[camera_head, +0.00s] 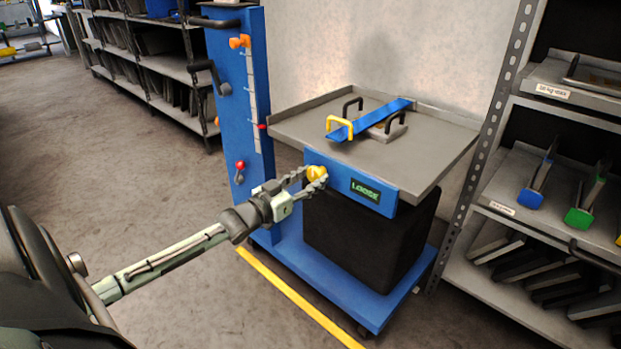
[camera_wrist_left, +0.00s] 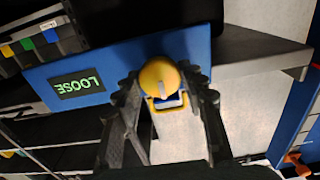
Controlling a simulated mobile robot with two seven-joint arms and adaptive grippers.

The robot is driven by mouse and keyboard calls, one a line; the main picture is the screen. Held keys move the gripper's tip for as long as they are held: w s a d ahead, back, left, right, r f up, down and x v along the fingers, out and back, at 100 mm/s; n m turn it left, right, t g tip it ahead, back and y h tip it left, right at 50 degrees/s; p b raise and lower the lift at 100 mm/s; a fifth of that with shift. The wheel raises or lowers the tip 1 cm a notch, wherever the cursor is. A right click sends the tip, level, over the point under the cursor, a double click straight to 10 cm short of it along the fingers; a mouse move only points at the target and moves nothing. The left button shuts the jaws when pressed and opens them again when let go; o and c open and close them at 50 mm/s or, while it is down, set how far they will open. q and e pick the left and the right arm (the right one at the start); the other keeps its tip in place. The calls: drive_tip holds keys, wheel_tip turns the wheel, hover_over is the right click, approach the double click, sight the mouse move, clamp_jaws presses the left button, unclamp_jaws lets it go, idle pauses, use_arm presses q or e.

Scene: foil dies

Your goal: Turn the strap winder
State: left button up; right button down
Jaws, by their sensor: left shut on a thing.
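The strap winder is a yellow knob (camera_head: 316,172) on the blue front panel (camera_head: 345,184) of a lift cart, left of a small display (camera_head: 366,190) reading "LOOSE". My left gripper (camera_head: 312,176) is at the knob with its fingers around it. In the left wrist view the yellow knob (camera_wrist_left: 160,78) sits between the two fingertips (camera_wrist_left: 165,92), and the display (camera_wrist_left: 78,85) shows upside down. My right gripper is not in view.
The grey tray (camera_head: 420,155) has a raised rim above the knob. A blue column (camera_head: 240,110) with a red-tipped lever (camera_head: 240,166) stands left of it. A shelf rack (camera_head: 545,195) with dies is at the right. Open floor lies at the left.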

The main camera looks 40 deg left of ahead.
use_arm(q)
drive_tip(key=shift+c, duration=0.8)
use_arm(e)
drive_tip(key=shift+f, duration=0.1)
